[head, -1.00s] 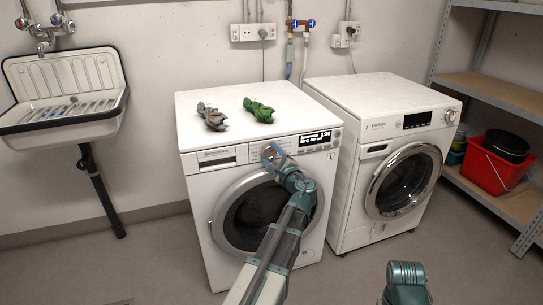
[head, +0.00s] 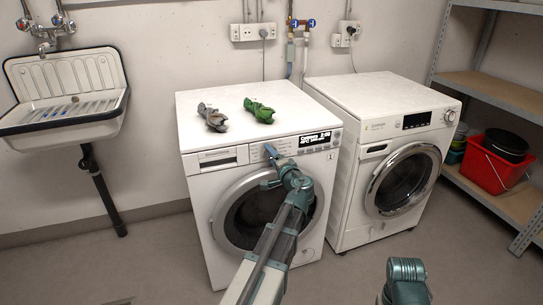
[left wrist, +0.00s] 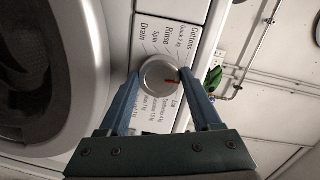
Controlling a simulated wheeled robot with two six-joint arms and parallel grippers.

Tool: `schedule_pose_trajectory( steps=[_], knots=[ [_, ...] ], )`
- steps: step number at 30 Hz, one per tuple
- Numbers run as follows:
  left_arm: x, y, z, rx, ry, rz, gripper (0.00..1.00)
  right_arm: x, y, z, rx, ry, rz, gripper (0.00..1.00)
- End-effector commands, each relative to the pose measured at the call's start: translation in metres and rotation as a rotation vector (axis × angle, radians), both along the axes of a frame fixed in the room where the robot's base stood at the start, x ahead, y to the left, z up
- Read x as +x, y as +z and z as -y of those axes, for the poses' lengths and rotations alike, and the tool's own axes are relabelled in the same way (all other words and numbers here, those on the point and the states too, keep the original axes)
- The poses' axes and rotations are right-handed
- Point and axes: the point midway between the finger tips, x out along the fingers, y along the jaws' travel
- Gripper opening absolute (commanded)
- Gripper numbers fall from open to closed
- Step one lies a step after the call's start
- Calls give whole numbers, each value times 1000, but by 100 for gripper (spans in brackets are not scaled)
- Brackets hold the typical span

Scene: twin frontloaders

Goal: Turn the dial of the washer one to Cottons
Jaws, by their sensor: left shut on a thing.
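Washer one (head: 200,195) is the white front loader on the left, with a small "1" label. Its display (head: 318,140) is lit, and the top word looks like "Cottons" beside "2:06", though small. My left gripper (head: 269,152) is at its control panel. In the left wrist view the round silver dial (left wrist: 158,75) sits between the two blue fingers of my left gripper (left wrist: 158,82), which is shut on it. A red mark on the dial points right and slightly down in that view. Programme names, among them Cottons, Rinse, Spin and Drain, surround the dial. My right gripper is out of view.
A second white washer (head: 352,215) stands close on the right. A grey object (head: 212,117) and a green one (head: 259,110) lie on washer one's top. A sink (head: 65,95) is at left; a shelf (head: 490,85) and red bucket (head: 487,168) are at right.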

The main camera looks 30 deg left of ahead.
Motion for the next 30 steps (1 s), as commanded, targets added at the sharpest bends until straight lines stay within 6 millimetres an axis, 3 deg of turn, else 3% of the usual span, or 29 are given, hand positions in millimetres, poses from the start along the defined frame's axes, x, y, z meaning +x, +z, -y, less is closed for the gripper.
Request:
schedule_pose_trajectory(
  steps=[12,29,30],
  knots=[
    [-2,-1,0,-110,2,125,10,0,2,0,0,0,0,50],
    [-2,-1,0,-125,2,142,10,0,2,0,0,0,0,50],
    [-2,-1,0,-125,2,142,72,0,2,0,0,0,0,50]
  ],
)
